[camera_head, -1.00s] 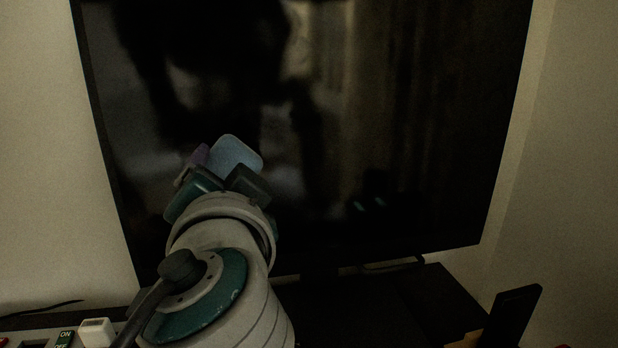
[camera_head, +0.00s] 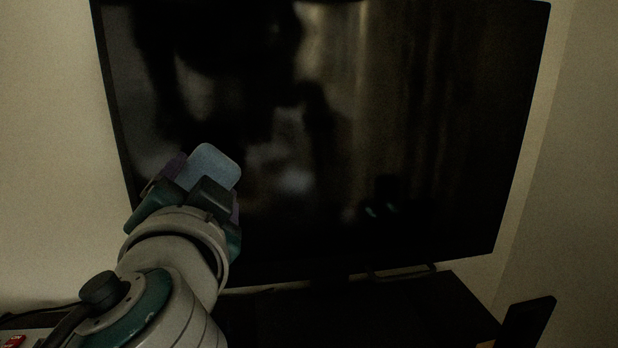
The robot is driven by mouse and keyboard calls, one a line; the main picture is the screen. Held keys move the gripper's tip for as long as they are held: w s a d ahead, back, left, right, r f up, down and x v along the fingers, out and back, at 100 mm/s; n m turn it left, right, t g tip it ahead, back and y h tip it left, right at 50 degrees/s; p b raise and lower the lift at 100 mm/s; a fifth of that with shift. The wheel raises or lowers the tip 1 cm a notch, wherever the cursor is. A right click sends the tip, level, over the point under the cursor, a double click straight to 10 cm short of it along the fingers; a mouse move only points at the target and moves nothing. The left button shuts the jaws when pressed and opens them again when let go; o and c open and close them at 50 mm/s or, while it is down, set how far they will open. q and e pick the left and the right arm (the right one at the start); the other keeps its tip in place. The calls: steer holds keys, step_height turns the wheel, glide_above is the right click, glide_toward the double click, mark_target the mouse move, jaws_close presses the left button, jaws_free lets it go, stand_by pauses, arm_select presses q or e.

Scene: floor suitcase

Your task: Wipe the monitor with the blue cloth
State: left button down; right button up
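The monitor (camera_head: 400,150) is a large, dark, glossy screen that fills most of the head view. The blue cloth (camera_head: 213,166) shows as a pale blue rounded piece beyond my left gripper (camera_head: 194,184). The gripper is at the lower left part of the screen and is seen from behind, with the cloth between its fingers. The cloth is in front of the screen; I cannot tell if it touches it. The inner faces of the fingers are hidden. My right gripper is not in view.
The monitor stands on a dark surface (camera_head: 400,312). A black upright object (camera_head: 527,322) is at the lower right. A red item (camera_head: 14,341) and a dark cable are at the lower left. Pale walls flank the screen.

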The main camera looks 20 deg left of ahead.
arm_select(q)
steer(key=shift+b+v, duration=0.45)
steer(key=shift+v, duration=2.35)
steer(key=shift+f, duration=0.1)
steer(key=b+v, duration=0.1)
steer(key=v, duration=0.2)
